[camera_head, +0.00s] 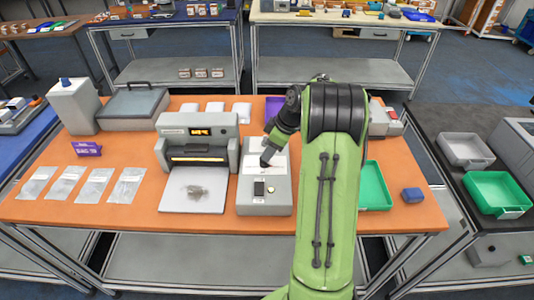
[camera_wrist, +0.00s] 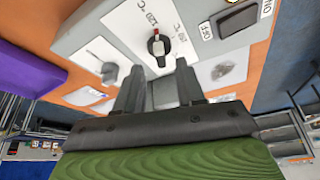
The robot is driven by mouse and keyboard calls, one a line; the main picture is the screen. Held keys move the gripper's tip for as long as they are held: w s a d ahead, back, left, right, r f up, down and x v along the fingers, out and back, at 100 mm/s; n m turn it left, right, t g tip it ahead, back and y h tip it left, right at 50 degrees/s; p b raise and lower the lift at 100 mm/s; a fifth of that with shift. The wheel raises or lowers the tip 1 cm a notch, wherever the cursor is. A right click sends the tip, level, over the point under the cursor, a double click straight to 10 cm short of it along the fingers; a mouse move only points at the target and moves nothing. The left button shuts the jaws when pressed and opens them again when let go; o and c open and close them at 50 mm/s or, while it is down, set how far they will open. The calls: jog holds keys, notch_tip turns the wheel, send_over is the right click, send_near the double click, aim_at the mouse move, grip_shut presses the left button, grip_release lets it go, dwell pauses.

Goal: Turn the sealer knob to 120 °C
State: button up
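The sealer knob (camera_wrist: 158,46) is black with a red-orange pointer mark, on a white dial panel (camera_wrist: 125,38) in the wrist view. Its mark points up the picture, near a printed label that reads like 120 °C. Another temperature label sits to its right. The panel is on the grey control box (camera_head: 265,208) beside the sealer (camera_head: 197,146). My gripper (camera_wrist: 158,68) is open, its two dark fingers apart with the knob just beyond the gap between their tips. I cannot tell whether they touch it. In the head view my gripper (camera_head: 266,162) is over the panel, and the knob is hidden.
A black switch (camera_head: 259,188) is near the box's front. Clear pouches (camera_head: 80,184) lie left on the orange table (camera_head: 120,218). A green tray (camera_head: 373,190) and blue block (camera_head: 412,195) are to the right. A purple thing (camera_wrist: 22,66) stands beside the box.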

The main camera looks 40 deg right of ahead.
jog(key=p+v, duration=0.2)
jog(key=v, duration=1)
jog(key=shift+s+r+p, duration=0.2)
jog(key=shift+p, duration=0.15)
jog(key=s+a+r+m+h, duration=0.1)
jog(key=s+a+r+m, duration=0.2)
jog(key=a, duration=0.7)
jog(key=s+a+r+h, duration=0.1)
jog(key=s+a+r, duration=0.3)
jog(key=a, duration=0.5)
jog(key=s+a+f+m+t, duration=0.1)
jog(key=s+a+m, duration=0.1)
jog(key=s, duration=0.5)
jog(key=s+a+f+m+t, duration=0.1)
jog(key=s+a, duration=0.3)
jog(key=s, duration=0.2)
jog(key=shift+s+f+m, duration=0.35)
jog(key=shift+s+m, duration=0.05)
